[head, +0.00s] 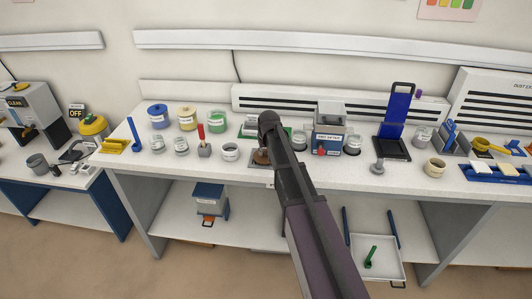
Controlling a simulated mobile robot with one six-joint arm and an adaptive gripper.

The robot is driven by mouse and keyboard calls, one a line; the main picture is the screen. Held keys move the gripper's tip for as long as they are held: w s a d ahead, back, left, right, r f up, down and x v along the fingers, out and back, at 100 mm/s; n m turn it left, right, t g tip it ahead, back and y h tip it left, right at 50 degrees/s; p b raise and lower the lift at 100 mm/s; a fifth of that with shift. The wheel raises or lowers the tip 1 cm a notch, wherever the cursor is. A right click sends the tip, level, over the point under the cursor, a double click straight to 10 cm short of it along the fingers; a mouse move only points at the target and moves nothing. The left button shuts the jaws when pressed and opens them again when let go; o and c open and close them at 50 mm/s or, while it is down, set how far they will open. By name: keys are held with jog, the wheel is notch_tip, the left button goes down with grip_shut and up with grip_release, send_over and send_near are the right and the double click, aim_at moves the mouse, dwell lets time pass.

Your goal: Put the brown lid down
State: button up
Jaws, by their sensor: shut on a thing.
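The brown lid (260,157) is small in the head view, just left of my arm near the middle of the bench. My gripper (265,147) is at the end of my arm, pointing down, and is shut on the brown lid. The arm partly covers the fingers and the lid's right side. The lid is low over a grey plate (255,165) on the bench top; I cannot tell whether it touches the plate.
A labelled grey-blue machine (329,130) stands right of my arm. The bench front near the lid is clear.

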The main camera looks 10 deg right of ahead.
aim_at(267, 162)
jog(key=shift+f, duration=0.25)
jog(key=o, duration=0.8)
jog(key=shift+o, duration=0.2)
jog(key=shift+r, duration=0.2)
jog(key=p+v, duration=1.1)
jog(key=v, duration=0.1)
dwell(0.6)
jog(key=s+m+g, duration=0.1)
jog(key=s+g, duration=0.2)
jog(key=s, duration=2.2)
jog(key=shift+s+f, duration=0.2)
jog(key=shift+f, duration=0.2)
jog(key=shift+d, duration=0.15)
